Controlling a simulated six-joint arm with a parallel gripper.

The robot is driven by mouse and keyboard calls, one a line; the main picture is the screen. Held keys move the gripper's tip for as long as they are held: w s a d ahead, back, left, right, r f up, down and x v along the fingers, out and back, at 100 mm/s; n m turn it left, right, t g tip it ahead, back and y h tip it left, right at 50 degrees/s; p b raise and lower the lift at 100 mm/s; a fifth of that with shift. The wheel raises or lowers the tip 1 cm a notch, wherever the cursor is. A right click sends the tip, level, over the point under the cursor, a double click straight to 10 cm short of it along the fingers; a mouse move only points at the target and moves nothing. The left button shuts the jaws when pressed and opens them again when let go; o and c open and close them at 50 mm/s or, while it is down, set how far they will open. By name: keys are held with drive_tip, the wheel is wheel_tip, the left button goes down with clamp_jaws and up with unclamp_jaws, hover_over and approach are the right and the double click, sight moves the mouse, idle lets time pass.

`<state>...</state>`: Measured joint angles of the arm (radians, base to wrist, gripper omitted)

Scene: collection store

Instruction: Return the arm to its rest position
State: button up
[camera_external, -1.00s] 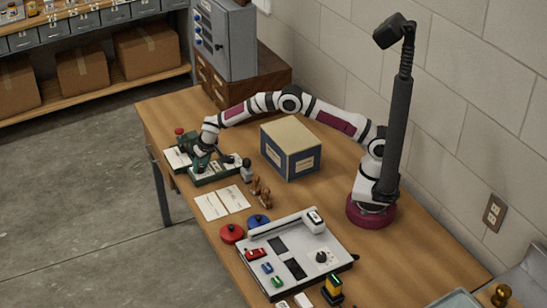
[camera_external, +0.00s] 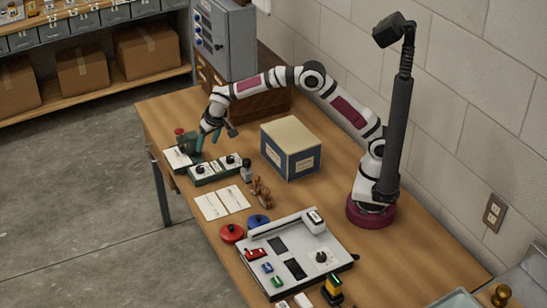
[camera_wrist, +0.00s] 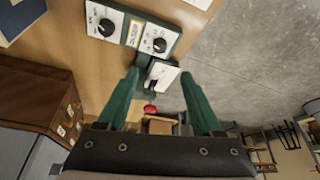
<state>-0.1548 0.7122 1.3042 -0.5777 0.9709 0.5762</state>
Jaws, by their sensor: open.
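The two-knob panel also shows in the wrist view (camera_wrist: 134,30), beyond the fingertips.
A blue box with a tan lid (camera_external: 291,148) stands below the arm. A grey cabinet (camera_external: 225,40) on a wooden chest is behind it. Papers (camera_external: 221,203), small brown figures (camera_external: 261,191), red (camera_external: 232,233) and blue discs, and a large white board (camera_external: 297,252) lie nearer.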

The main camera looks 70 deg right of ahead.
drive_tip(key=shift+v, duration=0.85)
drive_tip(key=s+d+r+g+y, duration=0.1)
drive_tip(key=s+r, duration=0.2)
drive_tip(key=s, duration=0.5)
drive_tip(key=s+d+r+g, duration=0.1)
drive_tip(key=s+d+r, duration=0.15)
drive_tip(key=s, duration=0.55)
drive_tip(key=s+a+f+g+y, duration=0.1)
drive_tip(key=s, duration=1.2)
drive_tip(key=s+a+f+g+y, duration=0.1)
drive_tip(key=s+a+y, duration=0.1)
drive_tip(key=s, duration=1.1)
drive_tip(key=shift+a, duration=0.1)
